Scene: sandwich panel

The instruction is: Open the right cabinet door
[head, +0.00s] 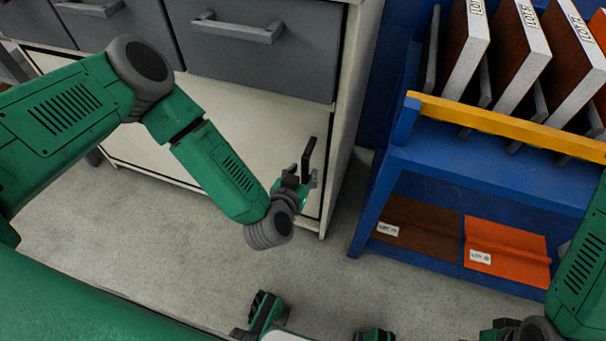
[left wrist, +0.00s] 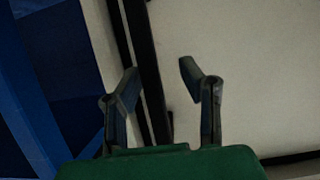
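The cabinet's pale lower door (head: 200,125) stands below grey drawers and looks shut. Its black upright handle (head: 308,158) is near the door's right edge. My left gripper (head: 300,180) is at the handle's lower part. In the left wrist view the open left gripper (left wrist: 158,85) has its fingers apart on either side of the dark handle bar (left wrist: 149,75). The left finger is nearer the bar; I cannot tell whether it touches. The pale door (left wrist: 245,70) also shows there. My right arm shows at the lower right of the head view; its gripper is not clearly visible.
A blue rack (head: 430,150) with a yellow rail (head: 500,122) stands right of the cabinet, holding upright panels above and brown and orange sheets (head: 505,252) below. A narrow gap separates it from the cabinet. Grey floor (head: 170,235) in front of the door is clear.

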